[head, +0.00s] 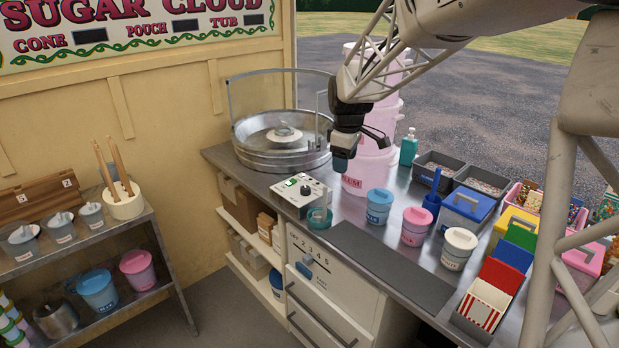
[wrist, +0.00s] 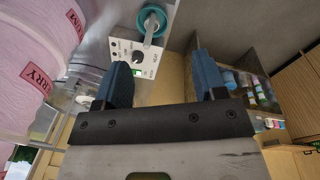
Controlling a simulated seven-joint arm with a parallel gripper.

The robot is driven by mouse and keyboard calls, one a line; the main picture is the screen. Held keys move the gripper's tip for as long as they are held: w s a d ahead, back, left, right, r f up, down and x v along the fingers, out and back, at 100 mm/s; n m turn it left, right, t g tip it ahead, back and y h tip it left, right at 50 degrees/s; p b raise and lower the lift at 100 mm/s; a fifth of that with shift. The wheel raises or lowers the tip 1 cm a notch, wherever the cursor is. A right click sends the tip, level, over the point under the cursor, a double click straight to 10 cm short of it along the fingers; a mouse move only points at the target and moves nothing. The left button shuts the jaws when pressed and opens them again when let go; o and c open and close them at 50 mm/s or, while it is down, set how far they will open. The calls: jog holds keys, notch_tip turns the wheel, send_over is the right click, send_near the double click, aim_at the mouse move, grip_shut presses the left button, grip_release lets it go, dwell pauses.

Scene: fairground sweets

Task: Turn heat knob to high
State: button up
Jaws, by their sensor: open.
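The heat control box (head: 300,197) is a small grey-white box near the counter's left edge, in front of the floss machine. A dark knob (head: 306,190) sits on its sloped top, beside a green-lit switch (head: 291,182). My gripper (head: 357,148) hangs above and to the right of the box, apart from it. In the wrist view the gripper (wrist: 163,74) has its two blue fingers spread, with nothing between them. The box's white panel (wrist: 124,50) shows beyond the left finger, with its green switch (wrist: 137,72). The knob's setting is too small to read.
A teal cup (head: 319,219) stands close in front of the box; it also shows in the wrist view (wrist: 152,11). A dark mat (head: 390,268) lies bare at the front.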

jog(key=w+a+f+n, duration=0.3)
jog(key=w+a+f, duration=0.25)
jog(key=w, duration=0.35)
jog(key=n, duration=0.4)
send_over(306, 188)
jog(key=shift+g, duration=0.3)
notch_tip(306, 188, down, 8)
jog(key=shift+s+r, duration=0.15)
jog(key=shift+w+f, duration=0.2)
jog(key=shift+f, duration=3.7)
jog(key=shift+c, duration=0.4)
jog(key=c, duration=0.8)
jog(key=shift+c, duration=0.2)
